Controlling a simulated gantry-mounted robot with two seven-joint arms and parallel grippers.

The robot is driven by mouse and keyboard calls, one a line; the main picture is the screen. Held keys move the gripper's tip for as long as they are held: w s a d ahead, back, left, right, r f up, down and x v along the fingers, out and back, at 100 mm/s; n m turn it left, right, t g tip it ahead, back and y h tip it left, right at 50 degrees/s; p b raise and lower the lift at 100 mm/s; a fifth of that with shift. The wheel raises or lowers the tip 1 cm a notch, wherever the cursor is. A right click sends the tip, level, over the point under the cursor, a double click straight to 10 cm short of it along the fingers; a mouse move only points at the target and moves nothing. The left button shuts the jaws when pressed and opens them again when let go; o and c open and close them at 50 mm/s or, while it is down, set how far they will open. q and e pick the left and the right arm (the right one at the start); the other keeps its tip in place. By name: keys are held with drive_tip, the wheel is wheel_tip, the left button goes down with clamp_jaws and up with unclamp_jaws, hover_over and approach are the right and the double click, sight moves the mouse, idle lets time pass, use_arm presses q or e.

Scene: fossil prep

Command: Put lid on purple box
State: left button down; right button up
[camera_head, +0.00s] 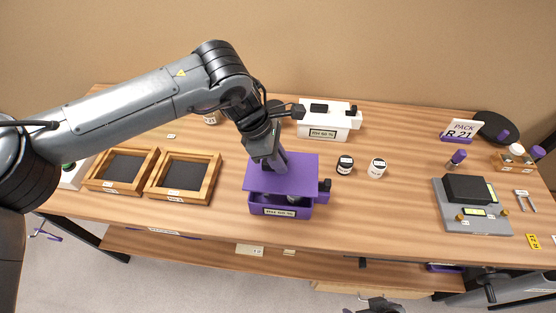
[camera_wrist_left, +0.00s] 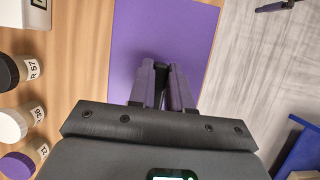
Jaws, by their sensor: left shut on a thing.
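The flat purple lid (camera_head: 296,172) is held by my left gripper (camera_head: 273,164), which is shut on its grip from above. The lid hovers over the purple box (camera_head: 262,210), set a little toward the back. A gap shows along the front, with something grey inside the box. The box stands near the table's front edge, with a label on its front and a dark knob on its right side. In the left wrist view the lid (camera_wrist_left: 165,45) spreads out beyond the closed fingers (camera_wrist_left: 162,88). A dark part at the bottom edge may belong to my right arm; its fingers cannot be made out.
Two wooden trays (camera_head: 152,188) lie left of the box. A white box (camera_head: 330,124) stands behind it. Two small jars (camera_head: 345,165) (camera_head: 377,168) stand to the right. A grey device (camera_head: 475,222) is farther right. The table between the jars and the device is clear.

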use_arm(q)
drive_tip(key=shift+f+b, duration=2.35)
drive_tip(key=shift+f, duration=0.3)
drive_tip(key=shift+p, duration=0.5)
drive_tip(key=shift+f, duration=0.6)
drive_tip(key=c, duration=1)
unclamp_jaws()
drive_tip(key=p+v, duration=0.2)
drive_tip(key=v, duration=0.8)
drive_tip(key=shift+a+r, duration=0.15)
drive_tip(key=shift+r, duration=0.2)
